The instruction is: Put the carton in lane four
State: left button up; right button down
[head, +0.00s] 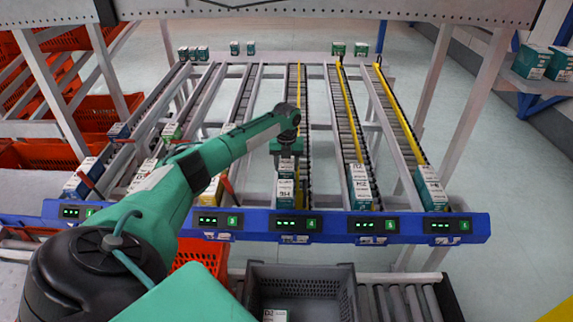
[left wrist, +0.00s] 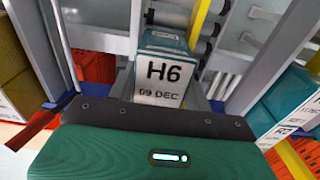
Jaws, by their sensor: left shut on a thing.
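The carton (head: 286,190), teal with a white label, is at the front end of the lane above display 4 (head: 297,224). In the left wrist view the carton (left wrist: 163,75) shows the label H6, 09 DEC. My left gripper (head: 287,158) points down over this lane and is shut on the carton from above. I cannot tell whether the carton rests on the rollers. My right gripper is not in view.
Teal cartons stand at the front of the lanes to the right (head: 360,188) (head: 430,188). Yellow-and-white cartons (head: 212,190) stand to the left. A blue front rail (head: 335,226) crosses below. A grey tote (head: 300,272) with a carton (head: 275,315) sits on the front conveyor.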

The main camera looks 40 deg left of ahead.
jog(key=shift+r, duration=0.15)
pick_arm(q)
jog(key=o, duration=1.2)
notch_tip(320, 180, up, 5)
jog(key=shift+f+b, duration=0.1)
jog(key=shift+b, duration=0.3)
notch_tip(320, 180, up, 9)
jog(key=b, duration=0.1)
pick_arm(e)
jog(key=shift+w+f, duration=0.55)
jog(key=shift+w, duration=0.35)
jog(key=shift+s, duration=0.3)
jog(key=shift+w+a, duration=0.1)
